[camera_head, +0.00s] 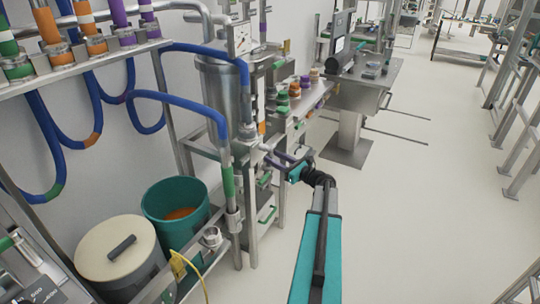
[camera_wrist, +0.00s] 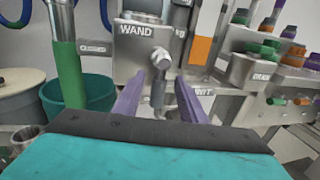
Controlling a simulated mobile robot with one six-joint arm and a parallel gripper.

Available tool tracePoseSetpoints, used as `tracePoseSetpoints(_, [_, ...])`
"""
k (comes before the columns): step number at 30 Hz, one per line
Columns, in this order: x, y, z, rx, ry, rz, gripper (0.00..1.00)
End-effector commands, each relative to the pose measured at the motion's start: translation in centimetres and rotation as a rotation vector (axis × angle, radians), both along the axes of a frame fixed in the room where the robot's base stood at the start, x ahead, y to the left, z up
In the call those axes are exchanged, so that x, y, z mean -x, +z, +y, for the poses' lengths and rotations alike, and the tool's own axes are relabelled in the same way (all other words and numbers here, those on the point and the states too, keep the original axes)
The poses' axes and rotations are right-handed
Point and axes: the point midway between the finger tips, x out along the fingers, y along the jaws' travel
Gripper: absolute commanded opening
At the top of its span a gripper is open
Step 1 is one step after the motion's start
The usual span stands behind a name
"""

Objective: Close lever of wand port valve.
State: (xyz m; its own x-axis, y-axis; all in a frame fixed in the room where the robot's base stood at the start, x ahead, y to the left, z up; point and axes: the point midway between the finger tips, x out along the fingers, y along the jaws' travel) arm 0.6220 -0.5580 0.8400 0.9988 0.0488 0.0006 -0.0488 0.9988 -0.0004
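In the wrist view, a metal block labelled WAND (camera_wrist: 136,58) carries a valve with a grey metal lever (camera_wrist: 158,92). The lever hangs roughly straight down from a round pivot. My gripper (camera_wrist: 160,86) is open, its two purple-grey fingers pointing forward, one on each side of the lever. A gap shows between the lever and each finger; the depth between them is hard to judge. In the head view, my gripper (camera_head: 277,158) reaches the metal stand beside the steel vessel; the lever is too small to make out there.
A teal bin (camera_head: 175,208) with orange contents and a lidded bin (camera_head: 118,250) stand at left. A green-banded pipe (camera_wrist: 66,70) rises left of the valve. A metal bench with coloured fittings (camera_wrist: 285,85) stands to the right. The floor (camera_head: 420,200) at right is clear.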

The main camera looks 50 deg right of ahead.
Motion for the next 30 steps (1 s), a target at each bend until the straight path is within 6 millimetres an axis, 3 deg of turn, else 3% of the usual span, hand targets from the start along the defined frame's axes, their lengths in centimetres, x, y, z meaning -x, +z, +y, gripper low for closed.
tracePoseSetpoints(7, [-2.6, 0.0, 0.0, 0.000, 0.000, 0.001, 0.38])
tracePoseSetpoints(20, [-3.1, 0.0, 0.1, 0.000, -0.001, 0.000, 0.38])
tracePoseSetpoints(27, [-3.1, 0.0, 0.1, 0.000, -0.002, 0.000, 0.00])
tracePoseSetpoints(30, [-3.1, 0.0, 0.1, 0.000, -0.002, 0.000, 0.00])
